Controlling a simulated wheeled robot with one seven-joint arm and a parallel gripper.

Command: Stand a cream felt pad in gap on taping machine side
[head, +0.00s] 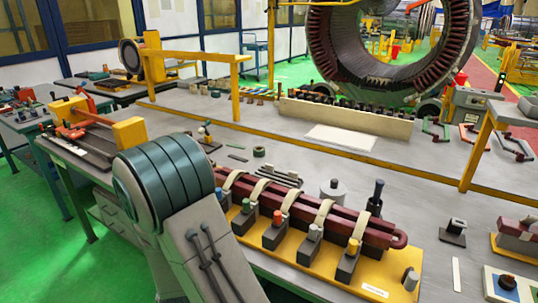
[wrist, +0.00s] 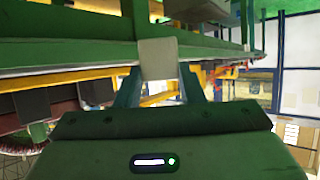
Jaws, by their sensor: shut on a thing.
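My gripper (wrist: 160,88) shows only in the wrist view, its two bluish fingers closed on a pale, roughly square pad (wrist: 158,58). The pad looks greyish cream and stands out past the fingertips, in front of a green edge. In the head view my arm hides the gripper and pad. A dark red coil (head: 335,213) lies in a yellow-based fixture (head: 385,283), crossed by several cream bands (head: 318,217). A machine with a grey disc and yellow frame (head: 131,57), possibly the taping machine, stands at the back left. I cannot make out which gap is meant.
A large stator ring (head: 322,60) stands at the back. A yellow rail frame (head: 236,90) crosses the grey bench. A dark-handled tool (head: 376,197) and a grey cylinder (head: 333,190) stand behind the coil.

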